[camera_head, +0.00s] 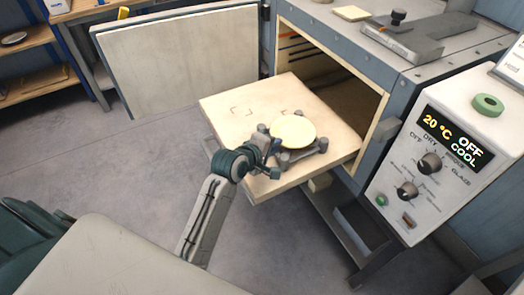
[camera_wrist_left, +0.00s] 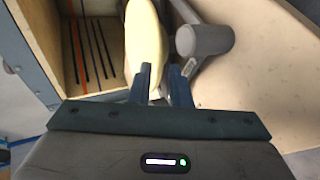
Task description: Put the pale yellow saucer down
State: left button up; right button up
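The pale yellow saucer (camera_head: 294,130) is low over or on a grey support with several posts (camera_head: 307,153); whether it touches the posts I cannot tell. My left gripper (camera_head: 274,147) is at the saucer's near-left edge. In the left wrist view the saucer (camera_wrist_left: 147,35) appears nearly edge-on, its rim between the two dark fingers (camera_wrist_left: 163,82), which look closed on it. A rounded grey post (camera_wrist_left: 208,41) of the support stands just right of the saucer there. My right gripper is in neither view.
The support stands on a pale pull-out board (camera_head: 235,108) at the open dryer chamber (camera_head: 340,85). The dryer door (camera_head: 180,60) stands open at the left. A control panel (camera_head: 440,150) reading 20 °C is at the right. The board's far-left part is bare.

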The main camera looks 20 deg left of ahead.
pick_arm(q)
jog(key=v, duration=0.9)
jog(key=shift+b, duration=0.3)
jog(key=shift+a, duration=0.1)
jog(key=shift+c, duration=0.5)
